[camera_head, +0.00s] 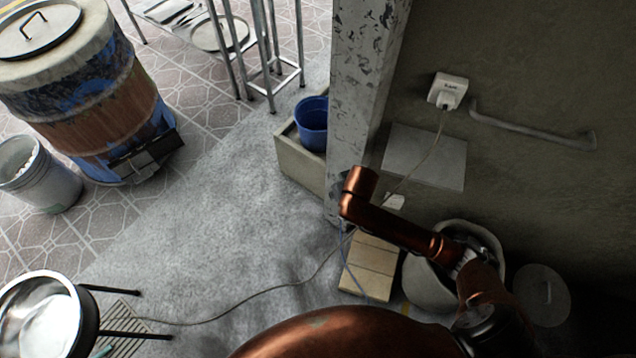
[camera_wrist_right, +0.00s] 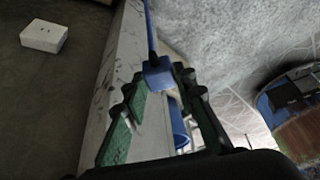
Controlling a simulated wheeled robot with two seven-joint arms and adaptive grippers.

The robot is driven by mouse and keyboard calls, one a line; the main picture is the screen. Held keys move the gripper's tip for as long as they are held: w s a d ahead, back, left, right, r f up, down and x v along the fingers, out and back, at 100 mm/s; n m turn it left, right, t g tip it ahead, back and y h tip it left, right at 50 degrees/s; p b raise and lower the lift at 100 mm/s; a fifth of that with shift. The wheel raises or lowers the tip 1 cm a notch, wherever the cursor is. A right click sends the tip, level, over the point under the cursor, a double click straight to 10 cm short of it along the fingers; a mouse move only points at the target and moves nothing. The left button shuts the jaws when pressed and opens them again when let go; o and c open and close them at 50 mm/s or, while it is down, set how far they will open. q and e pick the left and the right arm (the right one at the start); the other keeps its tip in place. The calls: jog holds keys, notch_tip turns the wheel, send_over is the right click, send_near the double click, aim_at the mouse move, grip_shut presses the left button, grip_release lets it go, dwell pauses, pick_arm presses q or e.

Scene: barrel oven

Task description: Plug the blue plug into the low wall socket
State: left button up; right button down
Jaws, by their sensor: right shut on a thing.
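The blue plug (camera_wrist_right: 157,74) is held between the green-padded fingertips of my right gripper (camera_wrist_right: 160,80), with its blue cord running up in the wrist view. The low wall socket (camera_head: 394,201) is a small white box on the wall, just right of my copper right wrist in the head view. In the wrist view the white wall box (camera_wrist_right: 44,36) is at the upper left, apart from the plug. In the head view my right gripper's fingers and the plug are hidden or too dark to make out. My left gripper is not in view.
A concrete pillar (camera_head: 366,75) stands beside the wrist. A higher socket (camera_head: 447,90) holds a white plug with a hanging cord. A metal rail (camera_head: 530,130), blue bucket (camera_head: 312,125), wooden box (camera_head: 368,265) and pale round container (camera_head: 428,285) are nearby.

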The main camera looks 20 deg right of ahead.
pick_arm(q)
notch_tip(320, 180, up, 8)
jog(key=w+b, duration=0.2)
jog(key=b, duration=0.5)
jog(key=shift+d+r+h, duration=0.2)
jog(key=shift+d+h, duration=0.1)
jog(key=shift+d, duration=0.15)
pick_arm(e)
jog(key=s+d+f+m+h, duration=0.1)
jog(key=s+d+f+m, duration=0.3)
jog(key=d+f, duration=0.4)
jog(key=s+d+f+m+g+h, duration=0.1)
jog(key=s+d+f+m+h, duration=0.1)
jog(key=s+d+f, duration=0.4)
jog(key=d+f+m, duration=0.1)
jog(key=d+f, duration=0.2)
jog(key=f, duration=0.2)
jog(key=shift+s+d+m, duration=0.2)
jog(key=shift+s+m, duration=0.05)
jog(key=shift+m, duration=0.15)
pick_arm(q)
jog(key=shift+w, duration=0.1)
